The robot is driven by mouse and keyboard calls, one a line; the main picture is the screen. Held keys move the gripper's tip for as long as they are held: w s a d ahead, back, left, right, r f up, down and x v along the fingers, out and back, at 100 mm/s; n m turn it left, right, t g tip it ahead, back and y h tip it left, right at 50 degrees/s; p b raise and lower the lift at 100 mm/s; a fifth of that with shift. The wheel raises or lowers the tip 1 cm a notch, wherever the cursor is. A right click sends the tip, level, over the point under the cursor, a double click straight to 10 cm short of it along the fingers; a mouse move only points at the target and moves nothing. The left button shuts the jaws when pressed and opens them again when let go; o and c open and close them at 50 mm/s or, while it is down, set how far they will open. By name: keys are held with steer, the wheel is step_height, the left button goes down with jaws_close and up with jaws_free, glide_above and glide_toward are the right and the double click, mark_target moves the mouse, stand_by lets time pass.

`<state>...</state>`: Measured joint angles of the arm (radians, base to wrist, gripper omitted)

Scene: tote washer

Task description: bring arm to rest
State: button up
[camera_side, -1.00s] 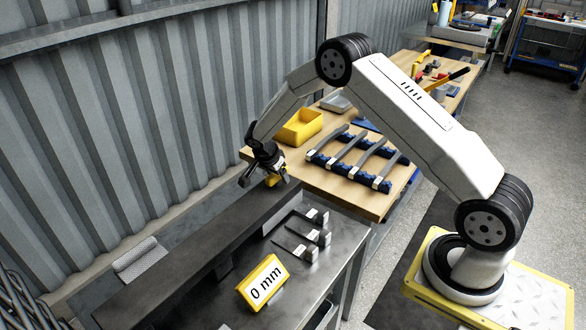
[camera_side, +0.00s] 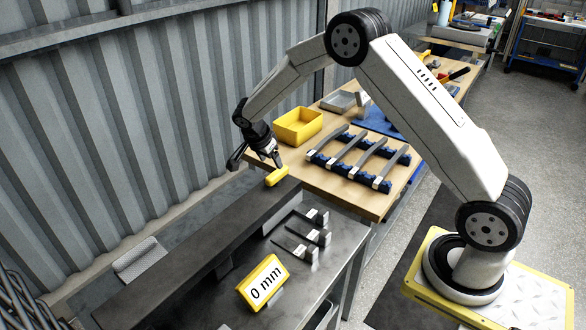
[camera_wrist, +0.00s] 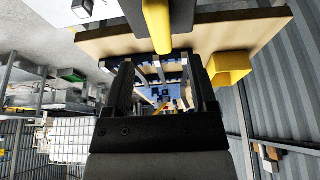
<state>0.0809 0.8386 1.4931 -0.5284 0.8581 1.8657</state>
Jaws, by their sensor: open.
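My gripper (camera_side: 265,165) is up at the far end of the dark raised beam in the side view, tilted and apart from the surfaces below. A small yellow block (camera_side: 276,177) lies on the end of the beam, just below the fingers and clear of them. In the wrist view the two dark fingers (camera_wrist: 161,85) stand apart with nothing between them. A yellow bar-shaped thing (camera_wrist: 157,25) shows beyond the fingers at the top of that view.
A yellow bin (camera_side: 298,126) and a blue rack (camera_side: 350,173) with several grey bars stand on the wooden bench (camera_side: 382,205). A "0 mm" sign (camera_side: 263,284) and several metal pieces (camera_side: 303,236) are on the steel table. The corrugated wall (camera_side: 120,130) is close behind my gripper.

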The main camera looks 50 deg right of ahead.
steer(key=shift+s+a+r, duration=0.1)
stand_by(0.3)
steer(key=shift+s+a+r+n, duration=0.3)
steer(key=shift+s+a+n, duration=0.1)
steer(key=shift+n, duration=0.2)
steer(key=s+a+r+n+t+y, duration=0.1)
steer(key=s+a+r+n+y, duration=0.1)
steer(key=s+a+n, duration=0.3)
steer(key=s+a+r+n+t+y, duration=0.1)
steer(key=s+a+n, duration=0.4)
steer(key=s+n, duration=0.7)
steer(key=s+r+y, duration=0.1)
steer(key=s+r, duration=0.1)
steer(key=s, duration=0.4)
steer(key=shift+r+t, duration=0.2)
steer(key=shift+t, duration=0.1)
